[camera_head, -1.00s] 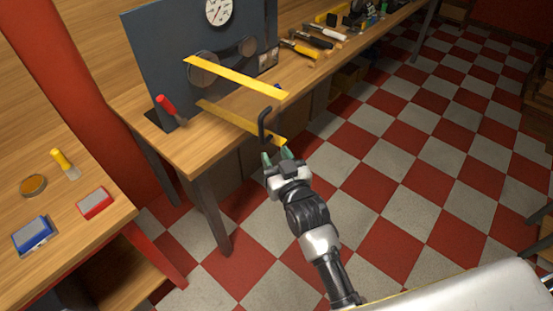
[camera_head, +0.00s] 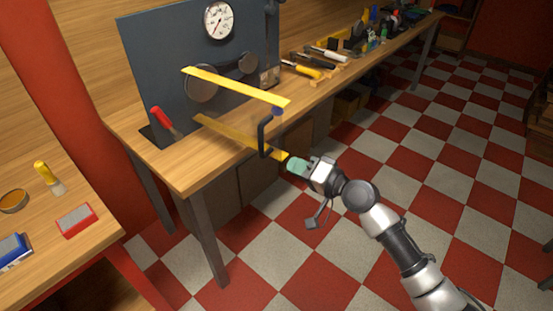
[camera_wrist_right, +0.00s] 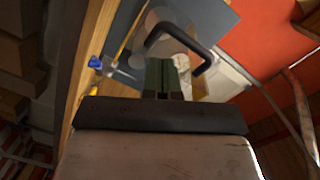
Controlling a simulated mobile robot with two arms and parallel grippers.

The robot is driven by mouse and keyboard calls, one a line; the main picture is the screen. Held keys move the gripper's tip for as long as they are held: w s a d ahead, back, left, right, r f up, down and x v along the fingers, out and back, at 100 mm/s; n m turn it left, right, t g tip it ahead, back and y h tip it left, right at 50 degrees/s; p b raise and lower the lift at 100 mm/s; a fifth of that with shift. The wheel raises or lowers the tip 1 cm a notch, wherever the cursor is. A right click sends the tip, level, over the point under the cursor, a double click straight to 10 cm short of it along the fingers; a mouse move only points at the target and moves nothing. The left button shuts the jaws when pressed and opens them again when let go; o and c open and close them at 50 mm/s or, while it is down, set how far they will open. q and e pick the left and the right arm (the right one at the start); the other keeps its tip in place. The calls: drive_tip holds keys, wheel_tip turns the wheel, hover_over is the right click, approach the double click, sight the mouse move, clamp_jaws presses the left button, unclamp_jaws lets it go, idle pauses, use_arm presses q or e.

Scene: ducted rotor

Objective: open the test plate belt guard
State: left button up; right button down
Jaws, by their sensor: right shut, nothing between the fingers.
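The belt guard shows as two yellow bars, an upper one (camera_head: 235,87) and a lower one (camera_head: 235,135), standing out from the grey test plate (camera_head: 150,60) in front of round pulleys (camera_head: 202,83). Its black bar handle (camera_head: 262,138) is at the near end. My right gripper (camera_head: 294,165) is just right of the handle's lower end, with its green fingers together and empty. In the right wrist view the fingers (camera_wrist_right: 165,77) point toward the black handle (camera_wrist_right: 180,38), which arches beyond them. I cannot tell whether they touch it. My left gripper is not in view.
A blue knob (camera_head: 278,112) is by the upper bar's end. A red-handled tool (camera_head: 164,119) and a dial gauge (camera_head: 219,20) are at the plate. Tools (camera_head: 310,70) lie along the wooden bench (camera_head: 190,172). The checkered floor (camera_head: 350,150) right of the bench is clear.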

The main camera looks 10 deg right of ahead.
sight(263, 151)
drive_tip(key=d+r+m+g+y+b, duration=0.3)
drive_tip(key=d+y, duration=0.1)
drive_tip(key=p+x, duration=0.2)
drive_tip(key=x, duration=0.6)
drive_tip(key=shift+a+r, duration=0.1)
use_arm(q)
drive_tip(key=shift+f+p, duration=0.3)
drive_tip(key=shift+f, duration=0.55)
use_arm(e)
drive_tip(key=shift+w+a, duration=0.45)
drive_tip(key=shift+a, duration=0.1)
